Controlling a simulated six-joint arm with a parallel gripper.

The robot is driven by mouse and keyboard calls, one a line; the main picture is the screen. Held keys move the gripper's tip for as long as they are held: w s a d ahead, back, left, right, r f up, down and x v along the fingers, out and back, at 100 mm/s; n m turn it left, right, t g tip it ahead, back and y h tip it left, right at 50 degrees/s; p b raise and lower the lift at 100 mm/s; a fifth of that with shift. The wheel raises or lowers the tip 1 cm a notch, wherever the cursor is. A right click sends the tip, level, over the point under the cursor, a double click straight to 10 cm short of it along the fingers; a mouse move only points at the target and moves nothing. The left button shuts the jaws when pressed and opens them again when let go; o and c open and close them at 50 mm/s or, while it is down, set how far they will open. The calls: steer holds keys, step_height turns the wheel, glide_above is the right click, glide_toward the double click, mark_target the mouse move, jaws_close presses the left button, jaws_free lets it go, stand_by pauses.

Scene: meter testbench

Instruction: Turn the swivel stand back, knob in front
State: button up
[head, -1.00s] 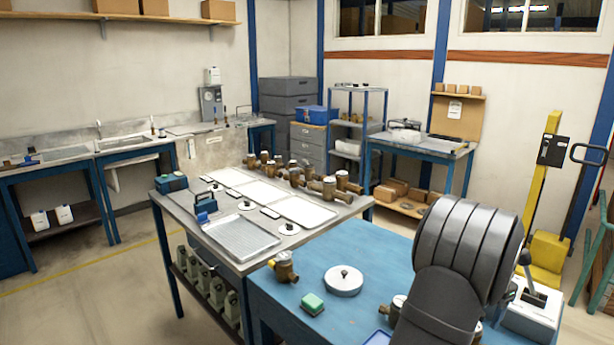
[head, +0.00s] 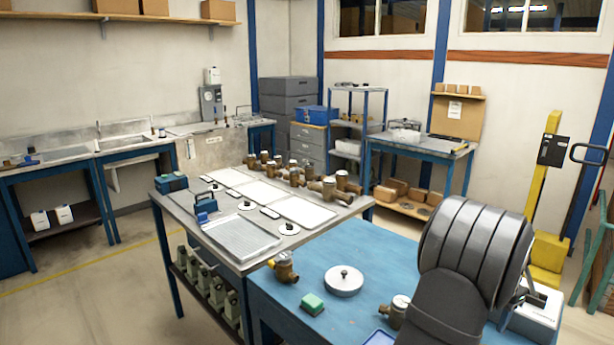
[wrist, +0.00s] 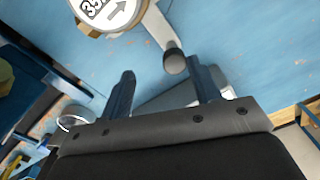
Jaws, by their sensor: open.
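In the wrist view, what looks like the swivel stand carries a round white dial (wrist: 105,10) with black digits and an arrow, in a brass-coloured rim, at the top edge. A pale arm (wrist: 155,25) runs from it down to a dark round knob (wrist: 175,63). My gripper (wrist: 162,70) is open. The knob shows between its two fingertips, nearer the right one; I cannot tell whether they touch.
On the blue table (head: 385,250) stand a white disc with a black knob (head: 344,283), a green sponge (head: 312,304) and a brass fitting (head: 285,268). A white box (head: 535,310) is partly behind my arm. A grey bench with trays (head: 240,240) adjoins the table.

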steer(key=shift+s+d, duration=0.3)
steer(key=shift+s, duration=0.25)
steer(key=shift+s+d, duration=0.25)
steer(key=shift+s, duration=0.3)
steer(key=shift+s+d, duration=0.15)
steer(key=shift+s, duration=1.15)
steer(key=o, duration=0.4)
steer(key=shift+o, duration=0.2)
steer(key=shift+r, duration=2.8)
